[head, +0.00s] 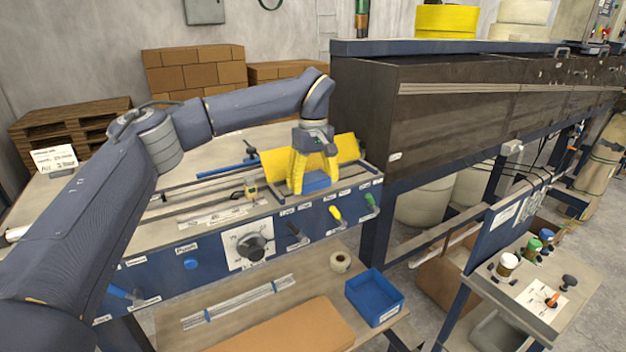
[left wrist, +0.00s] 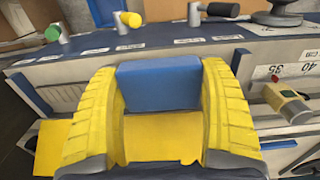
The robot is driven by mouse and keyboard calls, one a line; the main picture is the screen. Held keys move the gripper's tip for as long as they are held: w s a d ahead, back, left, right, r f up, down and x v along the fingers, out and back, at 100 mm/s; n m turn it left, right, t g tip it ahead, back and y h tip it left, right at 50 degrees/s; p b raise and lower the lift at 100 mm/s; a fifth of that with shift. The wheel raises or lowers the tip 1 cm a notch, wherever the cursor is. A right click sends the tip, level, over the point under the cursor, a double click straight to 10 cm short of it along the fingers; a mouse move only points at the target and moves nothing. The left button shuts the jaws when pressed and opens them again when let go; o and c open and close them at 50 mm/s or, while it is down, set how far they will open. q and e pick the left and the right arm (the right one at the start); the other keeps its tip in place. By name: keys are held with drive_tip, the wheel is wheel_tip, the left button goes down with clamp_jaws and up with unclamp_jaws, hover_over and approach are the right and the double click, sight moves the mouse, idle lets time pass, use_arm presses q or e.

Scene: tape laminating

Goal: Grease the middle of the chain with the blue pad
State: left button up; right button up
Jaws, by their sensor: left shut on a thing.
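My left gripper (head: 314,182) has yellow ribbed fingers and is shut on the blue pad (head: 317,184), above the front right part of the machine's top. In the left wrist view the blue pad (left wrist: 158,83) sits squarely between the two fingers, with a yellow face just below it. I cannot tell whether the pad touches anything beneath it. I cannot make out the chain for certain in either view; the gripper may cover part of it. My right gripper is not in view.
A slanted yellow panel (head: 347,149) stands close behind the gripper. Yellow (head: 335,213) and green (head: 370,200) levers stick out of the machine's blue front. A blue bin (head: 375,311) stands on the lower shelf. The tall dark machine (head: 425,125) rises at the right.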

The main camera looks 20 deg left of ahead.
sight(325, 175)
use_arm(q)
drive_tip(key=shift+w+d, duration=3.65)
drive_tip(key=shift+w, duration=0.15)
drive_tip(key=shift+s+a+f, duration=0.1)
drive_tip(key=shift+s+a, duration=1.15)
drive_tip(key=shift+s, duration=0.05)
drive_tip(key=shift+s+a, duration=2.4)
drive_tip(key=shift+s, duration=0.15)
drive_tip(key=shift+w+d, duration=1.25)
drive_tip(key=shift+w, duration=0.1)
drive_tip(key=shift+w+d, duration=1.3)
drive_tip(key=shift+w, duration=0.05)
drive_tip(key=shift+w+d, duration=1.1)
drive_tip(key=shift+w, duration=0.05)
drive_tip(key=shift+s+a, duration=0.1)
